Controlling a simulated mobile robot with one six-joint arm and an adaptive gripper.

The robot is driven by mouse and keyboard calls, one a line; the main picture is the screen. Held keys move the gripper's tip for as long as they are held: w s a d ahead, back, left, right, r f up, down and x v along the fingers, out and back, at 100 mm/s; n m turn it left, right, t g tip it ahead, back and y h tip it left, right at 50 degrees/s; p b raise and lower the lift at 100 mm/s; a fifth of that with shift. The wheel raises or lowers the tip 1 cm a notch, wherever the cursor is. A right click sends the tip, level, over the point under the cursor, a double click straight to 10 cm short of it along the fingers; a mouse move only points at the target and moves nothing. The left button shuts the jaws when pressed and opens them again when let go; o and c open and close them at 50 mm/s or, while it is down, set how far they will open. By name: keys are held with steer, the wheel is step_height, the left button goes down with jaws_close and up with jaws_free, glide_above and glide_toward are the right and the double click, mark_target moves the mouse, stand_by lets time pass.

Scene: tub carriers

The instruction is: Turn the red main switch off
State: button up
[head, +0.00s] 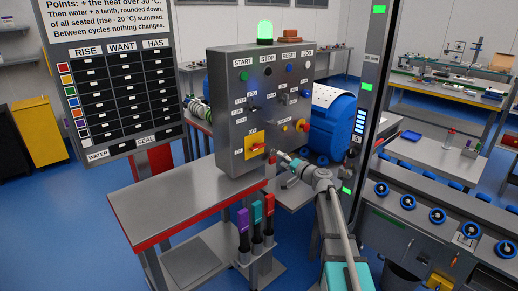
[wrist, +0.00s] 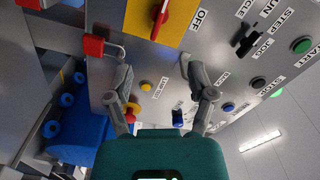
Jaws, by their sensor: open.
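The red main switch (head: 254,147) sits on a yellow plate at the lower left of the grey control panel's face. In the wrist view its red handle (wrist: 160,17) is at the top edge, partly cut off, on the yellow plate (wrist: 136,18). An OFF label (wrist: 198,20) is beside the plate; the handle is not pointing at it. My gripper (head: 281,156) is in front of the panel's lower part, right of the switch. In the wrist view its two fingers (wrist: 155,67) are spread apart with nothing between them, apart from the handle.
A red padlock (wrist: 93,46) with a metal shackle is near the plate and my finger in the wrist view. Other knobs and buttons cover the panel (head: 228,95). A green lamp (head: 265,31) is lit on top. A grey bench (head: 170,205) stands in front at left.

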mark_target(259, 146)
steer(key=x, duration=1.3)
steer(key=shift+w+a, duration=0.25)
steer(key=shift+w, duration=0.05)
steer(key=shift+c, duration=0.3)
jaws_close()
